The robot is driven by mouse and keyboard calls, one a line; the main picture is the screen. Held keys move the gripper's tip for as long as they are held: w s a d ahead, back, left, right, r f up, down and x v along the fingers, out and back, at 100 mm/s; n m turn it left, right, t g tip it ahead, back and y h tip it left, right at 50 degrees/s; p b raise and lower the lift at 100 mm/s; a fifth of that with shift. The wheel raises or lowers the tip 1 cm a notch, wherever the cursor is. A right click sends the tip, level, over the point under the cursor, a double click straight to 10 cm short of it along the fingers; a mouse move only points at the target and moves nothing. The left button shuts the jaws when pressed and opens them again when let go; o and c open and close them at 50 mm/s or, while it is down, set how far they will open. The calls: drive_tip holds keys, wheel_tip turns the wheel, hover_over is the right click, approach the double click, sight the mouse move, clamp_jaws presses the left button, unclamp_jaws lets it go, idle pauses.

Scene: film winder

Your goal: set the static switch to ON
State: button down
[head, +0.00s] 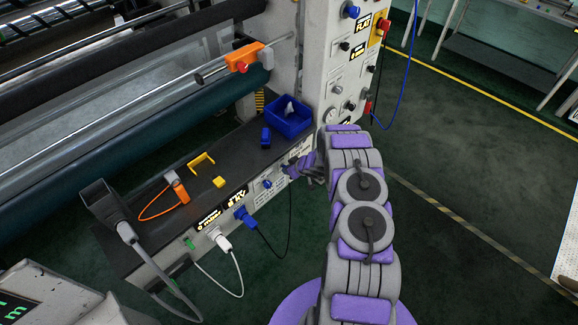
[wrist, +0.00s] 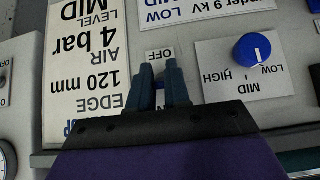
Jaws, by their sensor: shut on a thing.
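My gripper (wrist: 158,80) is shut at the machine's front panel, with its two fingers side by side just below a small plate marked OFF (wrist: 160,54), which reads upside down in the wrist view. The static switch sits between the fingers and is almost wholly hidden by them, so its position cannot be told. An ON mark does not show. In the head view my gripper (head: 293,170) is at the right part of the low front panel, partly hidden by my own arm.
A blue knob (wrist: 252,50) marked LOW, MID and HIGH is close to the right. A settings plate (wrist: 85,60) is at the left. On the ledge (head: 185,160) are a blue bin (head: 289,118) and small yellow parts. Cables (head: 240,270) hang below.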

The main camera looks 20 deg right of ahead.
drive_tip(key=shift+w+r+p, duration=0.1)
drive_tip(key=shift+r+p, duration=0.1)
drive_tip(key=shift+p, duration=0.2)
idle(0.3)
drive_tip(key=c, duration=1.1)
unclamp_jaws()
drive_tip(key=shift+f, duration=0.1)
drive_tip(key=v, duration=0.8)
drive_tip(key=p+v, duration=0.1)
drive_tip(key=v, duration=0.8)
drive_tip(key=shift+w+d+r, duration=0.1)
drive_tip(key=shift+w+r, duration=0.1)
drive_tip(key=shift+r, duration=0.15)
